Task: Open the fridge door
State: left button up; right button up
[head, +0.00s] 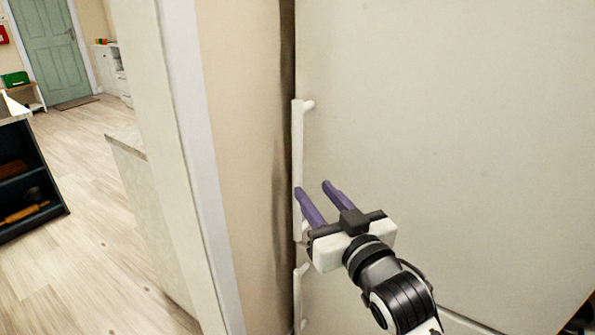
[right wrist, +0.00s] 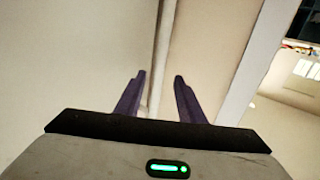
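The fridge door (head: 450,130) is a large off-white panel filling the right of the head view. Its upper handle (head: 298,145) is a pale vertical bar along the door's left edge. A second, lower handle (head: 298,290) shows below it. My right gripper (head: 313,188), with purple fingers, is open at the lower part of the upper handle. In the right wrist view, the pale handle bar (right wrist: 163,50) lines up with the gap between the open fingers (right wrist: 159,76). I cannot tell whether they touch it. The door looks closed. My left gripper is not in view.
A beige wall (head: 240,130) stands close to the left of the fridge, with a narrow dark gap between. A low counter (head: 145,200) and dark shelf unit (head: 30,175) are farther left. Wooden floor (head: 95,230) is open between them. A green door (head: 52,50) is far back.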

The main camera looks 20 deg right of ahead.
aim_at(299, 174)
jog(key=w, duration=0.9)
jog(key=shift+w+a+f, duration=0.1)
jog(key=shift+w+a, duration=0.3)
grip_shut()
